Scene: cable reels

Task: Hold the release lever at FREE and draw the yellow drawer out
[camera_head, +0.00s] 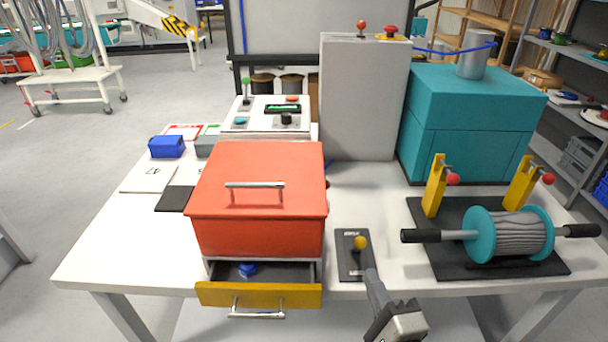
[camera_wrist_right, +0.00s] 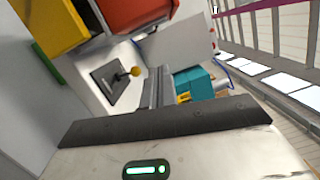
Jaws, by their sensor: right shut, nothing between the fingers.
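The yellow drawer (camera_head: 258,296) sits under the red box (camera_head: 258,185) and is partly drawn out, with a blue item (camera_head: 247,269) inside. Its front and chrome handle (camera_head: 258,312) are clear of any gripper. The release lever has a yellow knob (camera_head: 361,242) on a black plate (camera_head: 351,262) right of the drawer. The plate's labels are too small to read. My right gripper (camera_head: 371,277) is shut and empty, just in front of the lever plate. In the right wrist view the knob (camera_wrist_right: 135,71) shows beyond the fingers (camera_wrist_right: 157,85), apparently apart. My left gripper is not in view.
A cable reel (camera_head: 508,233) on a black stand is at the right, with yellow posts (camera_head: 436,186) behind it. A grey cabinet (camera_head: 362,100) and teal box (camera_head: 470,120) stand at the back. The white table (camera_head: 110,250) is clear at left front.

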